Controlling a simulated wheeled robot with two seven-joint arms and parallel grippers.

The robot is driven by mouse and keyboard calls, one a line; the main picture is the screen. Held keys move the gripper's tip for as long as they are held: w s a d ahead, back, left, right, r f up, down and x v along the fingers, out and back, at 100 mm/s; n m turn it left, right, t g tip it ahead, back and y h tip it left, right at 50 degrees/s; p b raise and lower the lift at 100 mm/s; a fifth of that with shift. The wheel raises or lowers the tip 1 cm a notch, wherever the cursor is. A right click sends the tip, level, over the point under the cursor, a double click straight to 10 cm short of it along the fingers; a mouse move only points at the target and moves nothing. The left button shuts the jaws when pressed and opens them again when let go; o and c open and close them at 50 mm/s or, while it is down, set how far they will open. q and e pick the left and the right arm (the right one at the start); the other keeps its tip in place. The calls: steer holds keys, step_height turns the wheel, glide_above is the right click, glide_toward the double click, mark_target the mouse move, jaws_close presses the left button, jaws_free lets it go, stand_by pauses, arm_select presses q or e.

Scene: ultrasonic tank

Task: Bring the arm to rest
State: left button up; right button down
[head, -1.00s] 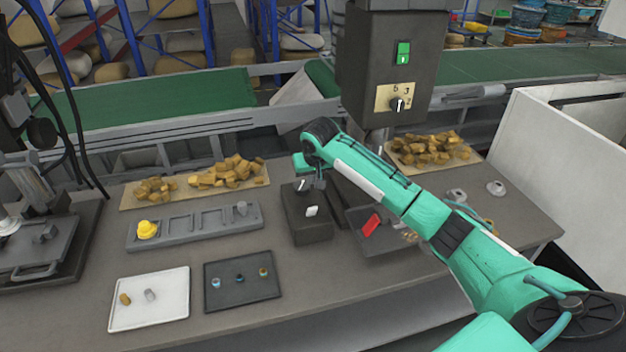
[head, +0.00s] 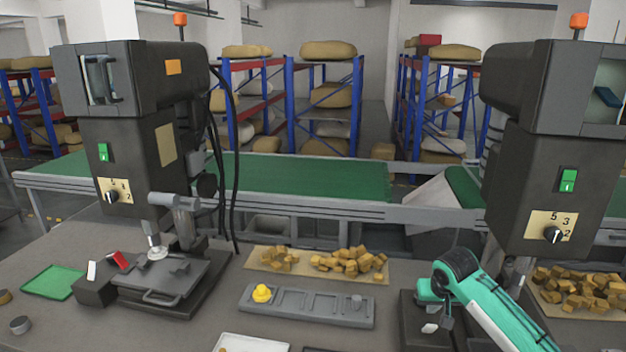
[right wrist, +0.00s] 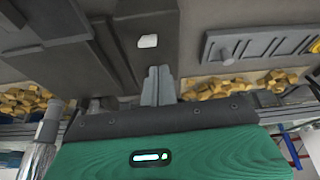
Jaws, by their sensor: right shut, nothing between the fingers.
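My right arm, teal, comes in from the lower right of the head view. Its gripper (head: 446,322) points down close to a dark control box (head: 411,336) with a white switch (head: 429,328). In the right wrist view the grey fingers (right wrist: 158,85) are together with nothing between them. The same box (right wrist: 145,22) and its white switch (right wrist: 148,42) show beyond the fingertips there. I cannot tell whether the fingers touch the box. My left gripper is not in view.
A right machine (head: 545,190) stands close beside the right arm and a left machine (head: 135,130) stands opposite. A slotted grey tray (head: 330,313) with a yellow piece (head: 262,293) lies between them. Yellow chunks (head: 350,262) lie on boards behind.

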steer(key=s+a+f+n+y, duration=0.1)
steer(key=s+a+f, duration=0.3)
steer(key=s, duration=0.3)
steer(key=s+a+f+n, duration=0.2)
steer(key=s+a+f, duration=0.2)
steer(key=s, duration=0.2)
steer(key=s+a+f+n+y, duration=0.1)
steer(key=s+a+f, duration=0.35)
steer(key=s, duration=0.25)
steer(key=s+r+h, duration=0.1)
steer(key=s, duration=2)
step_height(320, 180, down, 30)
steer(key=g, duration=0.2)
steer(key=s+d+f, duration=0.2)
steer(key=s+f, duration=0.8)
steer(key=s+d+f+g, duration=0.1)
steer(key=s+d+f, duration=0.1)
steer(key=s+f, duration=0.7)
steer(key=shift+s+f, duration=0.35)
steer(key=shift+f, duration=0.4)
